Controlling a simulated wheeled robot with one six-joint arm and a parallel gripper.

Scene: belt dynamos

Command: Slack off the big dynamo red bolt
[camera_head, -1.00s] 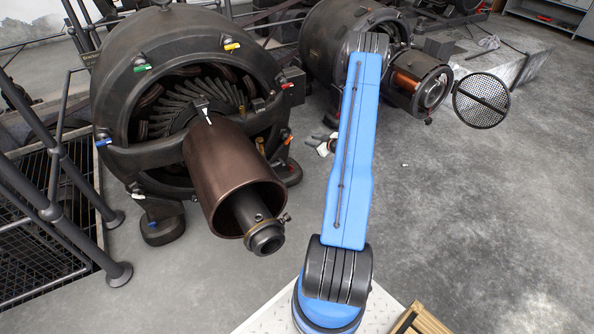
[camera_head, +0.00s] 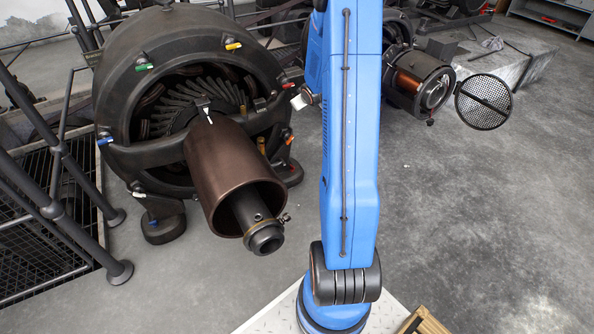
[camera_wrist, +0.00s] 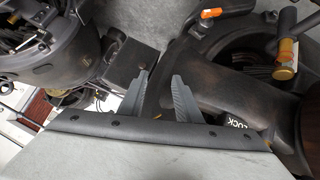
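The big dynamo (camera_head: 125,110) stands at left in the head view, with a brown cylinder (camera_head: 225,165) jutting from its front. Coloured handles sit around its rim. My gripper is mostly hidden behind my blue arm in the head view. In the wrist view my gripper (camera_wrist: 160,76) shows two grey fingers apart, with nothing between them. An orange handle (camera_wrist: 210,13) is beyond and right of the fingertips, apart from them.
A white "LOCK" marking (camera_wrist: 238,124) shows on dark metal in the wrist view. A smaller dynamo (camera_head: 420,82) and a round mesh disc (camera_head: 484,101) stand at right.

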